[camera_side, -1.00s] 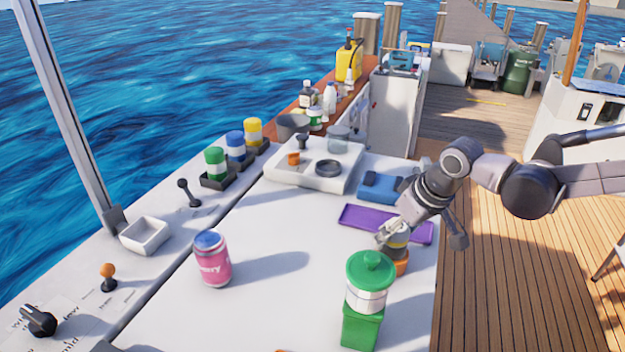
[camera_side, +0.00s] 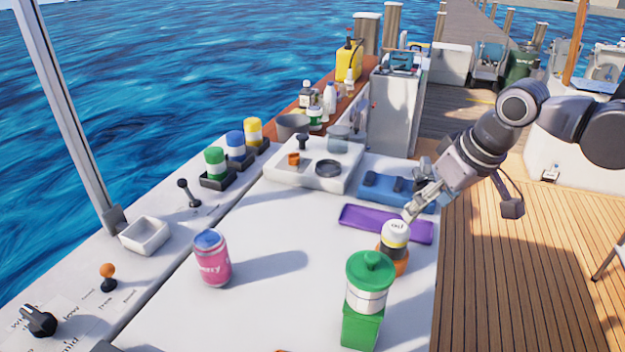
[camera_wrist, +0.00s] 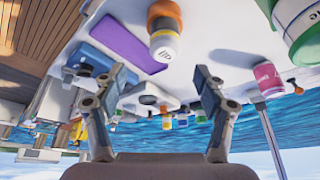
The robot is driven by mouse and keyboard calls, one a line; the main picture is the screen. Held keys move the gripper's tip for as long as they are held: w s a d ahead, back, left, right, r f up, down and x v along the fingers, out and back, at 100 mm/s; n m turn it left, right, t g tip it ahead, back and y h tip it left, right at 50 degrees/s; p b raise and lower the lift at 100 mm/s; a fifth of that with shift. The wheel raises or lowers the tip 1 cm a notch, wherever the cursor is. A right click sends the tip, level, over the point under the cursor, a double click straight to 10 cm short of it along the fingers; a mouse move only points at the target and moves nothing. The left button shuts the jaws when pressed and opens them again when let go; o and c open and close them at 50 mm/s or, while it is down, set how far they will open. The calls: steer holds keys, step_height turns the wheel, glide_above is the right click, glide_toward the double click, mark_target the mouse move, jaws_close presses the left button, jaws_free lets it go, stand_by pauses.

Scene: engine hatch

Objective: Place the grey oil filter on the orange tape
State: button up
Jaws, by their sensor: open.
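The grey oil filter (camera_side: 394,238), with a pale top and a yellow band, stands upright on the orange tape (camera_side: 401,264), which shows as a ring at its base. In the wrist view the filter (camera_wrist: 164,47) appears upside down, with the orange tape (camera_wrist: 164,12) beyond it. My gripper (camera_side: 411,212) is open, just above and to the right of the filter's top. In the wrist view its two fingers (camera_wrist: 157,76) are spread wide with nothing between them, apart from the filter. The filter hides part of the tape.
A green filter on a green block (camera_side: 361,332) stands in front of the grey filter. A purple tray (camera_side: 360,217) lies behind it, and a blue holder (camera_side: 379,190) farther back. A pink can (camera_side: 213,262) stands left. The table between can and filter is clear.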

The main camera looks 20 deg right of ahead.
steer(key=s+d+f+m+t, duration=0.1)
steer(key=s+d+f+t, duration=0.1)
steer(key=s+d+f, duration=0.4)
steer(key=s+d, duration=0.1)
steer(key=d, duration=0.2)
steer(key=shift+s+f+t+h, duration=0.3)
steer(key=shift+s+f, duration=0.05)
steer(key=shift+f, duration=0.05)
